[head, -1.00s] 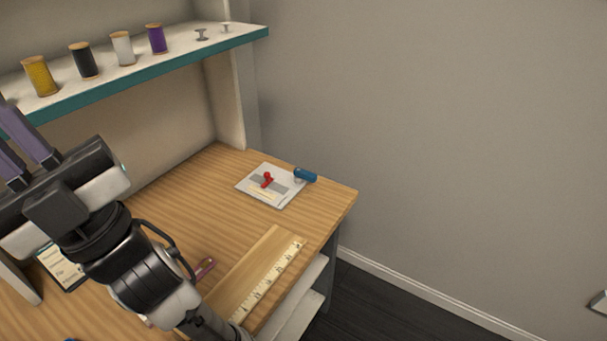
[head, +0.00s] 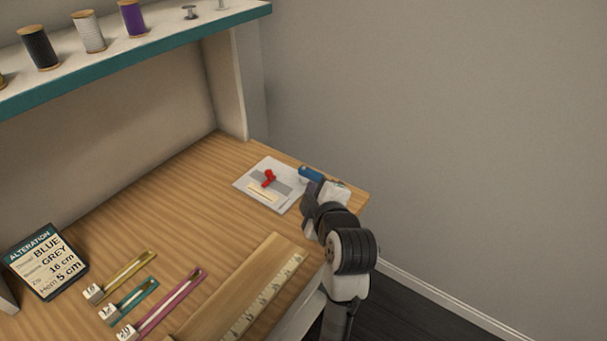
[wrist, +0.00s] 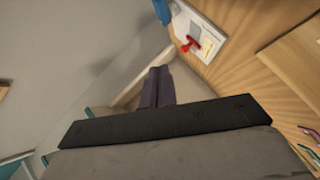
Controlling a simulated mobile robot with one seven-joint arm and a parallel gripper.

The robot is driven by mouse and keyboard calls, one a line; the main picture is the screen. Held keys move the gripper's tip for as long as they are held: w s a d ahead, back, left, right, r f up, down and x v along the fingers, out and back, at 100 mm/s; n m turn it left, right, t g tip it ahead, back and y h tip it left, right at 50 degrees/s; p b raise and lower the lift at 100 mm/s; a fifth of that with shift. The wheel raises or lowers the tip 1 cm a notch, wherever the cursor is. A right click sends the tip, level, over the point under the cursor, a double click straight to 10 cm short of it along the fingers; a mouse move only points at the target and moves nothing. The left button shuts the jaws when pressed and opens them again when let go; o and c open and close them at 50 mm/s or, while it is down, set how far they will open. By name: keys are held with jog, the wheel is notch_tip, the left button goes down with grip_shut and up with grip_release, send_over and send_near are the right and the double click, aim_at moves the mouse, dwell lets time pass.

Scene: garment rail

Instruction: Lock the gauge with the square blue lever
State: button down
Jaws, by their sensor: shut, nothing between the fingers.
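The gauge is a pale plate (head: 245,187) with a grey strip, a red knob (head: 269,178) and a cream label, lying at the far right corner of the wooden table. The blue lever (head: 311,173) sits at the plate's right edge, partly hidden by my gripper. In the wrist view the gauge plate (wrist: 209,48), red knob (wrist: 191,43) and part of the blue lever (wrist: 161,10) show at the top. My gripper's purple fingers (wrist: 153,86) are together with nothing between them. In the head view my gripper (head: 310,188) is close beside the lever; I cannot tell whether it touches.
A wooden ruler board (head: 240,290) lies at the table's front edge. Several coloured zips (head: 165,300) and an alteration card (head: 45,262) lie to the left. A shelf (head: 170,35) with thread spools is above. The table left of the gauge is clear.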

jog(key=shift+s+d+f+g, duration=0.2)
jog(key=shift+d+f+g, duration=0.1)
jog(key=shift+d+f, duration=0.3)
jog(key=shift+a+f, duration=0.1)
jog(key=b, duration=0.2)
send_near(310, 175)
jog(key=w+a, duration=0.2)
jog(key=a, duration=0.1)
jog(key=shift+a, duration=0.2)
jog(key=shift+w+d+f+p, duration=0.25)
jog(key=shift+w+f, duration=0.1)
jog(key=shift+w, duration=0.15)
jog(key=shift+w+d+f+p, duration=0.2)
jog(key=shift+w+d+f, duration=0.15)
jog(key=shift+w, duration=0.15)
jog(key=shift+w+d+f, duration=0.3)
jog(key=shift+w+f, duration=0.2)
jog(key=shift+w, duration=0.05)
